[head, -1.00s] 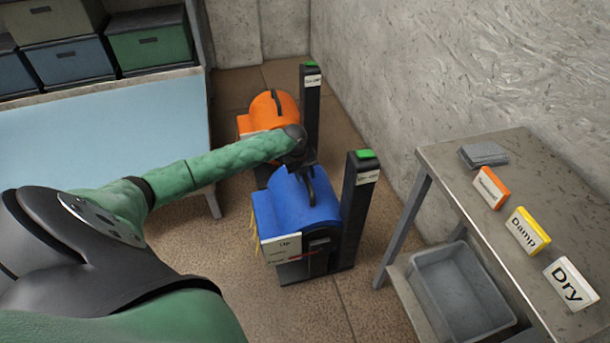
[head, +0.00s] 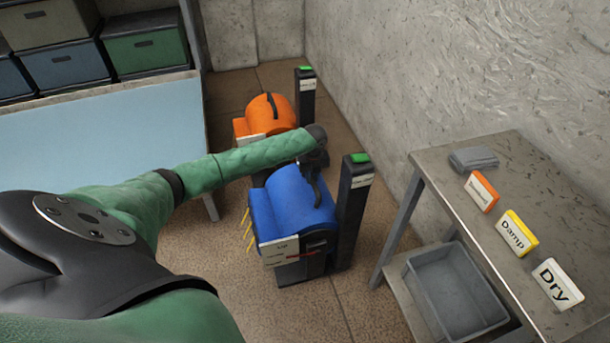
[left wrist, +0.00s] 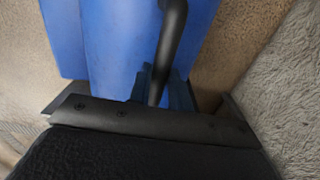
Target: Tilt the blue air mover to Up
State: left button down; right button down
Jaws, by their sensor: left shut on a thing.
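The blue air mover (head: 295,203) stands on the floor at the centre of the head view. My left gripper (head: 316,168) is shut on this handle from above. In the left wrist view the fingers (left wrist: 158,92) close around the dark handle bar (left wrist: 172,40), with the blue body (left wrist: 115,45) behind. My right gripper is not in view.
An orange air mover (head: 265,118) stands behind. A black post with green top (head: 353,205) stands just right of the blue one. A grey table (head: 470,220) at right carries cards and a cloth. A grey tub (head: 455,285) sits on the table's lower shelf.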

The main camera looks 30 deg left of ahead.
pick_arm(q)
jog(key=w+d+f+g+y, duration=0.1)
jog(key=w+d+f, duration=0.2)
jog(key=w+d, duration=0.3)
jog(key=shift+w+f, duration=0.4)
jog(key=shift+w+d+b, duration=0.15)
jog(key=shift+d+b, duration=0.1)
jog(key=shift+b, duration=0.05)
jog(key=c, duration=1.6)
grip_release()
jog(key=shift+f, duration=0.1)
jog(key=o, duration=0.3)
jog(key=shift+w+d+f, duration=0.25)
jog(key=shift+s+a, duration=0.15)
